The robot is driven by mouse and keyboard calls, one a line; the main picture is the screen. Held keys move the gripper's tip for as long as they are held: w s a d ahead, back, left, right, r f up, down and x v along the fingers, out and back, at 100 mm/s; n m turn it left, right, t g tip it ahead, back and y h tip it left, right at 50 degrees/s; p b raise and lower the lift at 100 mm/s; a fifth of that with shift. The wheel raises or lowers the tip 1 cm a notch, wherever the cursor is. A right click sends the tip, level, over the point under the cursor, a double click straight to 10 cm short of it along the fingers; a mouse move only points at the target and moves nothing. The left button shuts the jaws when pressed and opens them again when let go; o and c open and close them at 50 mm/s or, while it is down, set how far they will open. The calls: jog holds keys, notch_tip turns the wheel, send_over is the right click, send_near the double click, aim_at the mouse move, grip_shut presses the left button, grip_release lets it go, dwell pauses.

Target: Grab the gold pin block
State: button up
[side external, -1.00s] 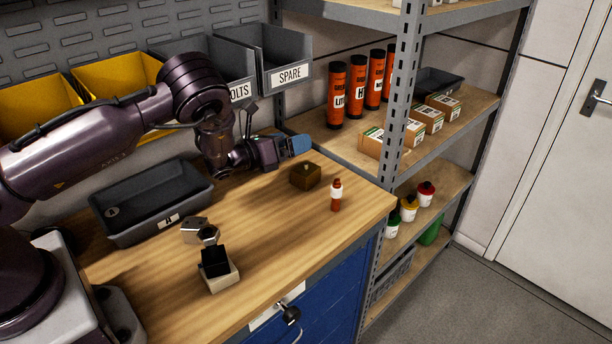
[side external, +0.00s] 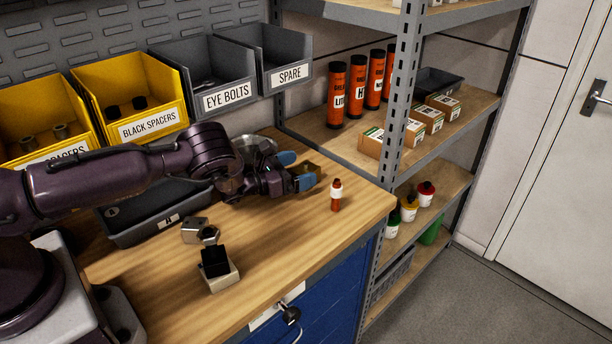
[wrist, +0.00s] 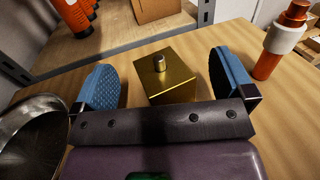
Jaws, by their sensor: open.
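The gold pin block (wrist: 168,84) is a gold cube with a short round pin on its top. In the wrist view it sits upright on the wooden bench between my two blue finger pads, with a gap on each side. My gripper (wrist: 166,82) is open, low over the bench. In the side view my gripper (side external: 298,172) points right, and its fingers partly hide the block (side external: 310,166).
A small red bottle with a white band (side external: 336,194) stands just right of my gripper. A round metal dish (wrist: 30,135) is close on the left in the wrist view. A black block on a pale base (side external: 220,276), metal parts (side external: 196,231) and a grey tray (side external: 150,232) are nearer my base.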

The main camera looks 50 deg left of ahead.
jog(key=shift+x, duration=1.2)
jog(key=c, duration=1.5)
jog(key=shift+c, duration=0.2)
jog(key=shift+r, duration=0.2)
jog(key=shift+r, duration=0.25)
notch_tip(320, 180, up, 2)
jog(key=shift+r, duration=0.2)
jog(key=s+d+r, duration=0.1)
jog(key=s+r, duration=0.8)
jog(key=s, duration=0.5)
jog(key=shift+d+r, duration=0.4)
